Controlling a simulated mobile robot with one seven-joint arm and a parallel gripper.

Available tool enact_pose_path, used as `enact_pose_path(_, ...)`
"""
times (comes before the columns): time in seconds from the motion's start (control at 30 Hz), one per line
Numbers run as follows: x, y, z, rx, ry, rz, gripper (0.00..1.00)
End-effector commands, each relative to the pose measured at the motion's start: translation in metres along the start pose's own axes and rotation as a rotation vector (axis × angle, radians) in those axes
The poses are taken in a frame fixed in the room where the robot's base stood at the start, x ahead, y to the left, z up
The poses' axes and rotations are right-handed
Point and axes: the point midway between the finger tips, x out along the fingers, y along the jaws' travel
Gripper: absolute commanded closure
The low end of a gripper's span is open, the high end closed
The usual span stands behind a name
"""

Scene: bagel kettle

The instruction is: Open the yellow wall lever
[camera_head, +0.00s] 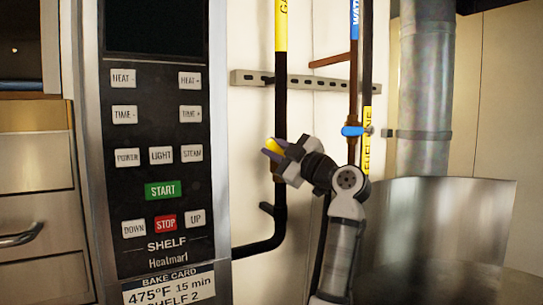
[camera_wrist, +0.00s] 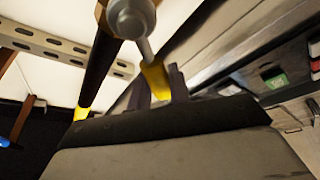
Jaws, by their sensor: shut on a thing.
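The yellow wall lever (camera_head: 273,146) is on the dark pipe (camera_head: 281,95) with the yellow label at its top. My gripper (camera_head: 275,152) is at the lever, with its fingers on either side of the yellow part, shut on it. In the wrist view the lever's yellow handle (camera_wrist: 155,82) runs down from a grey round valve end (camera_wrist: 131,17) to my gripper (camera_wrist: 165,88). The dark gripper body hides the lower part of that view, and only part of the fingers shows.
A blue lever (camera_head: 356,131) sits on the brown pipe (camera_head: 354,85) to the right. A yellow-labelled line (camera_head: 367,140) runs close beside it. The oven control panel (camera_head: 160,160) is just left. A slotted rail (camera_head: 325,83) crosses the wall above. A metal duct (camera_head: 424,85) stands at right.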

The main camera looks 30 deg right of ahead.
Motion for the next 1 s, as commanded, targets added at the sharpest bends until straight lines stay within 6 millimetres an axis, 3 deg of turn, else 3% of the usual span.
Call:
enact_pose_path(0.6,-0.005,0.039,0.011,0.527,-0.002,0.220,1.00)
enact_pose_path(1.0,-0.009,0.051,0.022,0.741,-0.003,0.307,1.00)
